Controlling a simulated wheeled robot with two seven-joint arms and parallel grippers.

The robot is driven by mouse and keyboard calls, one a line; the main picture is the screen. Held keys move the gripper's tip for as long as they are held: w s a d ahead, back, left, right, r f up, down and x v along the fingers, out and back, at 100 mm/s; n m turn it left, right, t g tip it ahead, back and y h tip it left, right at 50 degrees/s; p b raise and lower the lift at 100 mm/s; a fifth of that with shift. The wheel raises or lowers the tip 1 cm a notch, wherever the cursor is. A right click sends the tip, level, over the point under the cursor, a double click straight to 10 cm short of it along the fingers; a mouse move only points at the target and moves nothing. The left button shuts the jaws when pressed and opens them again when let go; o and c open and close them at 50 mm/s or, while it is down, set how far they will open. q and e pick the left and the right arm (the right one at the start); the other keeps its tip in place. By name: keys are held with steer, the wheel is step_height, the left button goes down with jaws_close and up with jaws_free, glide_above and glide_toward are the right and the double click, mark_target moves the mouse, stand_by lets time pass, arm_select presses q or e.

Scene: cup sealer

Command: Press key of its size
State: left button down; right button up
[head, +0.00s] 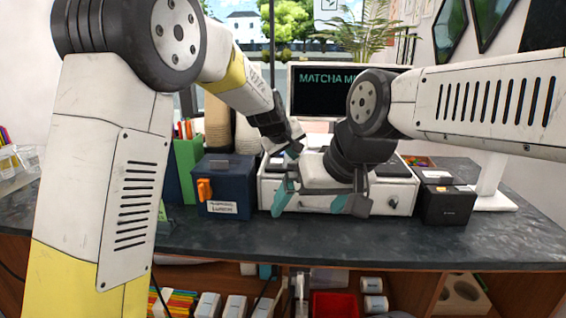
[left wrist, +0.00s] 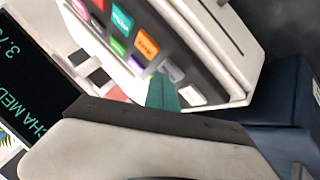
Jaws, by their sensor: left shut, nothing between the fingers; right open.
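The white cup sealer (head: 268,188) stands on the dark counter, partly hidden behind my right gripper. The key labels are too blurred to read surely. My left gripper (head: 294,149) is shut and empty over the machine; its teal tip (left wrist: 162,91) shows beside the pale keys, contact unclear. My right gripper (head: 310,207) is open and empty before the machine's front.
A screen (head: 318,83) behind reads "MATCHA ME…"; the left wrist view shows "CHAMED" and "3.7" on it. A blue lunch box (head: 228,183) stands left of the machine, a black box (head: 446,205) right. The front strip of counter is clear.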

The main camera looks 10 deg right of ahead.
mark_target(293, 163)
arm_select(q)
steer(key=shift+r, duration=0.6)
steer(key=shift+r, duration=2.5)
